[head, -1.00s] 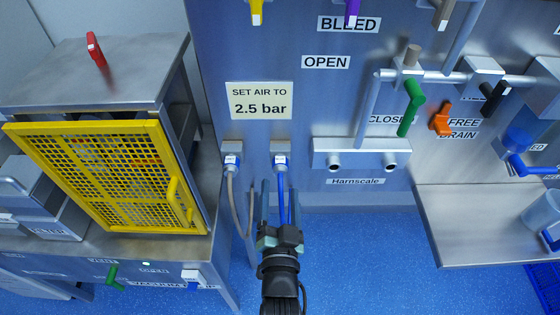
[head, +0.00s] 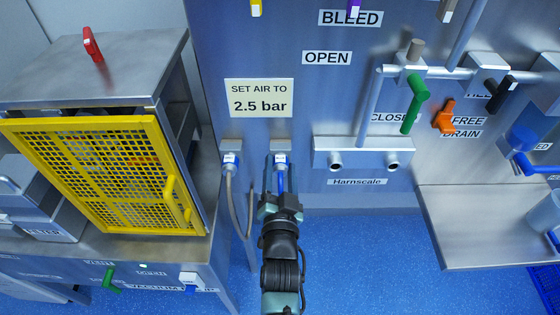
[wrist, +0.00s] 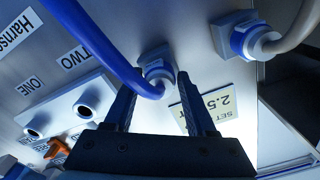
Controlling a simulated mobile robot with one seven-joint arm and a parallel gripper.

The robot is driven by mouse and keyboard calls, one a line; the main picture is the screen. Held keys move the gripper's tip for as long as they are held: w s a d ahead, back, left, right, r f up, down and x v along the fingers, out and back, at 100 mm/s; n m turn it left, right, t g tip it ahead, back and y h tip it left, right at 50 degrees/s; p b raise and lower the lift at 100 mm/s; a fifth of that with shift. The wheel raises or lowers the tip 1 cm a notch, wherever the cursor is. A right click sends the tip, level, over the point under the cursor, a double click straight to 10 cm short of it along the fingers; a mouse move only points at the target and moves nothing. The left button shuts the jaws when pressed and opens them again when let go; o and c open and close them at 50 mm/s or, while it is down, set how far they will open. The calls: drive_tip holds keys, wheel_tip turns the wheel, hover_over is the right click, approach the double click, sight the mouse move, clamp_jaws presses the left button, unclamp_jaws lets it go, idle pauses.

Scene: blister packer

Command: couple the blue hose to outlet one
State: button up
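The blue hose (head: 281,182) hangs from a white-and-blue coupling on a wall fitting (head: 280,147). In the wrist view the blue hose (wrist: 105,45) bends up into that fitting (wrist: 156,66). My gripper (head: 279,172) is in front of it, fingers pointing at the wall. In the wrist view my gripper (wrist: 156,84) is open, its fingertips on either side of the hose end, with no visible grip. The outlet block (head: 363,143) is to the right. In the wrist view, the outlet nearer the hose (wrist: 85,107) lines up with TWO, the farther outlet (wrist: 35,133) with ONE.
A second, beige hose (head: 229,188) hangs from a fitting just left. A yellow mesh door (head: 95,125) stands at the left. Green (head: 413,105) and orange (head: 444,117) handles sit above and right of the outlet block. A steel shelf (head: 465,225) projects at right.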

sight(281, 173)
clamp_jaws()
drive_tip(key=shift+s, duration=0.7)
idle(0.5)
drive_tip(key=shift+s, duration=1.3)
drive_tip(key=shift+p, duration=0.35)
